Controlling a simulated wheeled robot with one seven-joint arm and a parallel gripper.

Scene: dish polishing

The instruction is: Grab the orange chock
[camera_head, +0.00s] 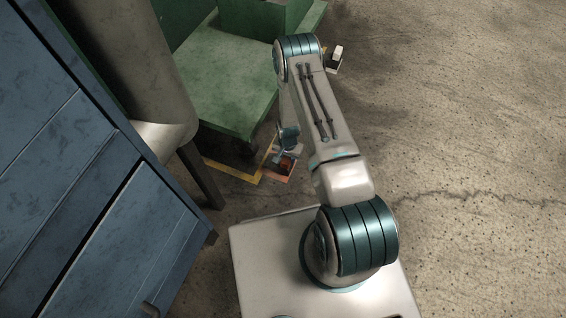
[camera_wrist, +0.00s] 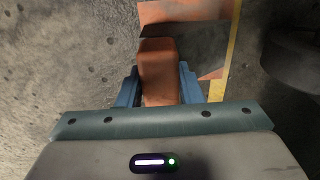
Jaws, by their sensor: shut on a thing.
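The orange chock (camera_wrist: 160,70) is a block standing between the two blue fingers of my gripper (camera_wrist: 158,86) in the wrist view. The fingers are shut on its sides. In the head view the chock (camera_head: 285,162) shows as a small orange-brown patch near the floor, with my gripper (camera_head: 284,156) at it, partly hidden by my own arm. An orange floor patch with a dark area (camera_wrist: 200,45) lies just beyond the chock. I cannot tell whether the chock touches the floor.
A green cart (camera_head: 225,85) stands just behind and left of my gripper. A yellow floor line (camera_head: 232,171) runs beside it. A blue cabinet (camera_head: 75,180) fills the left. A small white-topped object (camera_head: 336,56) sits farther back. The concrete floor at right is clear.

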